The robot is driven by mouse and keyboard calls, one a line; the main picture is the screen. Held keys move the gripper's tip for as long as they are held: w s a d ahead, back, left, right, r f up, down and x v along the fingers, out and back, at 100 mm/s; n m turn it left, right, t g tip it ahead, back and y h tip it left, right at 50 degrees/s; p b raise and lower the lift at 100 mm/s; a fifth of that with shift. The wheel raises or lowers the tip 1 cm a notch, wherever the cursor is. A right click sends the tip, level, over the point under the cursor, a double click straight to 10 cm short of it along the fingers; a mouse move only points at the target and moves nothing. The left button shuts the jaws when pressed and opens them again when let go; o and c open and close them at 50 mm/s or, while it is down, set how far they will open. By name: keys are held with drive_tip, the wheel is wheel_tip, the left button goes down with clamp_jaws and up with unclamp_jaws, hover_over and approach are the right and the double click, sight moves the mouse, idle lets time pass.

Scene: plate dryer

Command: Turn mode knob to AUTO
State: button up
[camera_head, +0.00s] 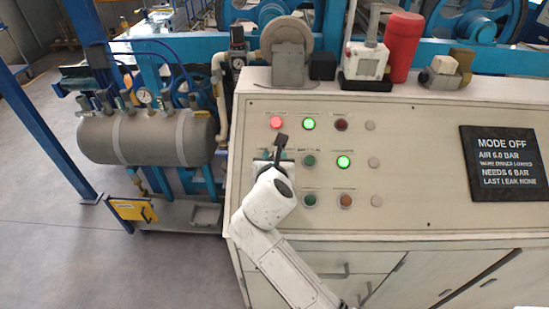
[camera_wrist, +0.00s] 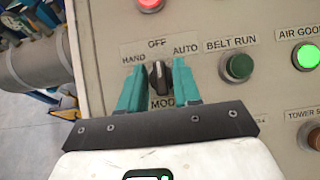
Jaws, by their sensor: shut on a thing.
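The mode knob (camera_wrist: 158,75) is a small black knob on the cream panel, with the labels HAND at upper left, OFF above and AUTO at upper right. Its handle stands near upright, toward OFF. My gripper (camera_wrist: 156,83) has its teal fingers on either side of the knob and is shut on it. The lower part of the knob and part of the MODE label are hidden by the fingers and gripper body. In the head view my gripper (camera_head: 270,158) is at the panel's left side and hides the knob. The black display (camera_head: 505,163) reads MODE OFF.
A green BELT RUN button (camera_wrist: 238,67) sits close right of the knob, with a lit green AIR GOOD lamp (camera_wrist: 307,56) beyond. A lit red lamp (camera_head: 276,122) is above. A grey tank (camera_head: 148,138) with pipes stands left of the panel. Drawers lie below.

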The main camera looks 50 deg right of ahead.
drive_tip(key=shift+r+m+g, duration=0.1)
drive_tip(key=shift+m+g, duration=0.2)
drive_tip(key=m+g+h+p, duration=0.1)
drive_tip(key=m+g+p, duration=0.1)
drive_tip(key=m+p, duration=0.1)
drive_tip(key=shift+w+a+r+m, duration=0.1)
drive_tip(key=shift+w+m, duration=0.05)
drive_tip(key=shift+m, duration=0.55)
drive_tip(key=shift+m+g+p, duration=1.25)
drive_tip(key=shift+m+g, duration=0.65)
drive_tip(key=shift+m, duration=0.7)
drive_tip(key=shift+f, duration=0.2)
drive_tip(key=o, duration=0.7)
drive_tip(key=b+v, duration=0.1)
drive_tip(key=v, duration=0.9)
drive_tip(key=shift+w+a+r, duration=0.1)
drive_tip(key=shift+a, duration=0.35)
